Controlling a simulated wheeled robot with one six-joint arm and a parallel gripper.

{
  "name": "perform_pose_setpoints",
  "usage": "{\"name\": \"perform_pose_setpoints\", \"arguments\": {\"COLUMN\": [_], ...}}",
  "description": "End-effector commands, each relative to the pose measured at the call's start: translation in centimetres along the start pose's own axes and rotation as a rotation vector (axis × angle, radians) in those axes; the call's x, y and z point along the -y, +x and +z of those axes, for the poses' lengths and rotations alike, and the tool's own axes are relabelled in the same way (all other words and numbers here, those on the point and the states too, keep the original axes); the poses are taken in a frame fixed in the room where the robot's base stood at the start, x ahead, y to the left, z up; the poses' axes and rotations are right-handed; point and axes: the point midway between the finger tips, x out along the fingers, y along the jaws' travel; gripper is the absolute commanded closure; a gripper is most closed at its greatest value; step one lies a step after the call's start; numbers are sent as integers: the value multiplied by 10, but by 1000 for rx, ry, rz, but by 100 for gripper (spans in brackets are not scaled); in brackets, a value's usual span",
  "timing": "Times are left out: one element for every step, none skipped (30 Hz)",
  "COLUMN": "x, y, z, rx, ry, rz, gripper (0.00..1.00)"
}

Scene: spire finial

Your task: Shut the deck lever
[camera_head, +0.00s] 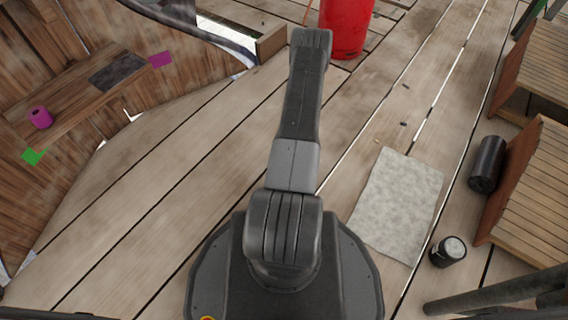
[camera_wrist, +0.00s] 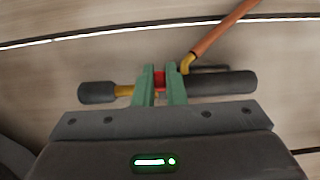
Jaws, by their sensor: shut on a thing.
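In the wrist view, my gripper (camera_wrist: 160,70) has its two green fingers closed around a small red piece (camera_wrist: 159,80), probably the deck lever's handle. The red piece sits across a dark horizontal fitting (camera_wrist: 220,84), which has a dark rounded end (camera_wrist: 97,92) and a yellow collar (camera_wrist: 125,91) on the left. A yellow elbow (camera_wrist: 187,63) joins an orange hose (camera_wrist: 222,28) running to the upper right. The fingers hide much of the red piece, so its angle cannot be told. In the head view, my arm hides the gripper and lever.
The head view shows a plank deck. A red cylinder (camera_head: 346,25) stands beyond my arm. A grey mat (camera_head: 397,205), a dark roll (camera_head: 487,164) and a small dark canister (camera_head: 448,252) lie right, near slatted wooden steps (camera_head: 535,185). A wooden bench (camera_head: 75,92) is left.

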Motion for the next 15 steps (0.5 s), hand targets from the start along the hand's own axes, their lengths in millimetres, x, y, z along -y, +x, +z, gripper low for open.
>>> {"name": "perform_pose_setpoints", "arguments": {"x": [1,1,1,1,1,1,1,1,1,1,1,1,1,1,1], "y": [1,1,1,0,0,-1,-1,-2,-2,-3,-4,-4,-5,-6,-7], "z": [-3,-4,-5,-6,-6,-8,-8,-9,-11,-12,-13,-14,-16,-17,-19], "rx": [15,26,44,57,72,93,111,128,154,175,198,230,256,284,324], "ry": [4,6,6,6,6,6,6,6,7,7,6,7,7,8,7], "rz": [-1,-1,-1,-2,-2,-2,-2,-2,-3,-3,-2,-3,-3,-3,-3], "gripper": [100,100,100,100,100,100,100,100,100,100,100,100,100,100,100]}}
